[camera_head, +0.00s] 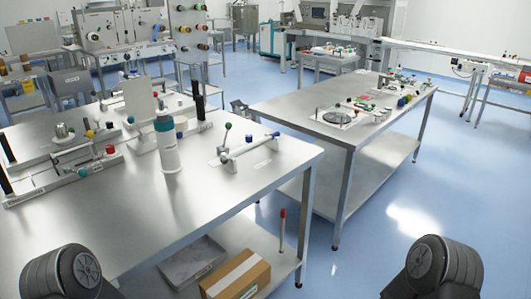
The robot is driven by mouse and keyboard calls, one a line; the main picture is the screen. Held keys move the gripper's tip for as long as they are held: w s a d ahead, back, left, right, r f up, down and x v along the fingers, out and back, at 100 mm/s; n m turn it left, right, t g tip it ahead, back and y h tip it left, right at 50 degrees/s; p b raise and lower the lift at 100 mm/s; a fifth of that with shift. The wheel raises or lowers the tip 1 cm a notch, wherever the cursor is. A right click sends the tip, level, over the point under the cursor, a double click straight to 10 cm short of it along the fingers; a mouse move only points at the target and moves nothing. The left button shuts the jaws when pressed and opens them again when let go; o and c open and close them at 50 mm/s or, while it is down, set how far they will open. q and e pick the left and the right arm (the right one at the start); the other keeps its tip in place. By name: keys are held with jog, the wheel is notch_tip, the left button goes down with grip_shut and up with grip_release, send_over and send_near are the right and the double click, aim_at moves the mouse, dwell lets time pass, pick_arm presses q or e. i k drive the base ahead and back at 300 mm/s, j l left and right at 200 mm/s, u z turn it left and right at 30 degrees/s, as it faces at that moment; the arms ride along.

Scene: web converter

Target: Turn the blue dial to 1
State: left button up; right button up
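No thing in view can be surely told as the blue dial, and no number is readable at this distance. Some blue parts (401,102) also sit among coloured pieces on the right table. Dark rounded links of my two arms show at the bottom left and bottom right. Neither gripper is in view.
The left steel table (240,190) fills the near left and holds a grey bottle with a teal top (166,143) and a lever fixture (243,148). A cardboard box (237,275) lies below. The right table (290,103) stands beyond. Blue floor (400,215) is clear at right.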

aim_at(248, 137)
jog(key=i+l+z, duration=0.35)
jog(key=i+l, duration=1.1)
jog(key=l, duration=0.1)
